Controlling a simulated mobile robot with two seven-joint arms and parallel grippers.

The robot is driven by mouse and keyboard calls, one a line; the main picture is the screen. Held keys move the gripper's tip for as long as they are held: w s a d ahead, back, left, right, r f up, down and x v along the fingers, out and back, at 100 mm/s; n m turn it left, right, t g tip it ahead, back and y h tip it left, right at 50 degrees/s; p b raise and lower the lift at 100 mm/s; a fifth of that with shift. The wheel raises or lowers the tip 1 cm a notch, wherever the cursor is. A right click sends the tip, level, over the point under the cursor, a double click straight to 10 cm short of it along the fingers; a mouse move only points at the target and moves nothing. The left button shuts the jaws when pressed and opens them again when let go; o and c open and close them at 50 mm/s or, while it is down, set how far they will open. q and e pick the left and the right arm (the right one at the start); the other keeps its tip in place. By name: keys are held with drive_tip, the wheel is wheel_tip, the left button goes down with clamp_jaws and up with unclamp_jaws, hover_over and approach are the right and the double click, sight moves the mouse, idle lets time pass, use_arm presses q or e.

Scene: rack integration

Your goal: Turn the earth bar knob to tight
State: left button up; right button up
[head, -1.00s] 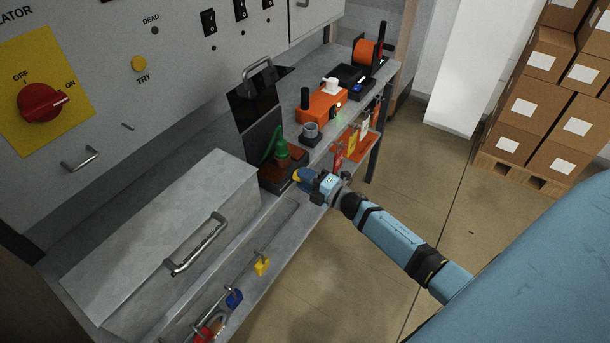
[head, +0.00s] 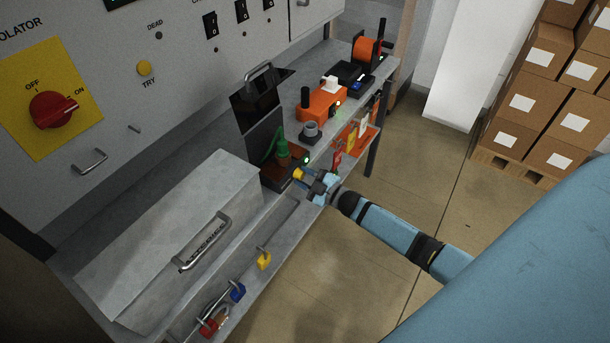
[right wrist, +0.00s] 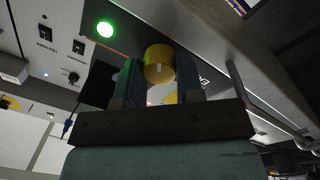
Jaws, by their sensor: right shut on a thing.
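The earth bar knob (head: 298,174) is a small yellow knob on the front of a dark unit at the lower part of the bench. In the right wrist view its round yellow face (right wrist: 159,62) with a short pale mark sits between the two fingers. My right gripper (head: 305,177) reaches in from the right and is shut on this knob; its fingers also show in the wrist view (right wrist: 158,80). A green light (head: 306,160) glows beside the knob, and shows bright in the wrist view (right wrist: 105,29). Any tight marking is unreadable. My left gripper is out of view.
A grey box with a handle (head: 205,242) lies to the left. Coloured tags (head: 351,138) hang to the right.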

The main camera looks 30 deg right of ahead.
drive_tip(key=shift+m, duration=0.3)
idle(0.4)
drive_tip(key=o, duration=0.9)
drive_tip(key=shift+b+v, duration=0.85)
drive_tip(key=shift+v, duration=6.05)
drive_tip(key=s+a+m+g+h+p, duration=0.1)
drive_tip(key=s+a+m+g, duration=0.1)
drive_tip(key=a, duration=0.5)
drive_tip(key=s+a+m+g+h+p, duration=0.1)
drive_tip(key=s+a+m+g, duration=0.1)
drive_tip(key=s+a+m, duration=0.2)
drive_tip(key=s+a+m+g+h+p, duration=0.1)
drive_tip(key=s+a+m+g, duration=0.1)
drive_tip(key=s+a, duration=0.6)
drive_tip(key=shift+s+a+r+m, duration=0.15)
drive_tip(key=shift+a+m, duration=0.35)
drive_tip(key=shift+a, duration=0.75)
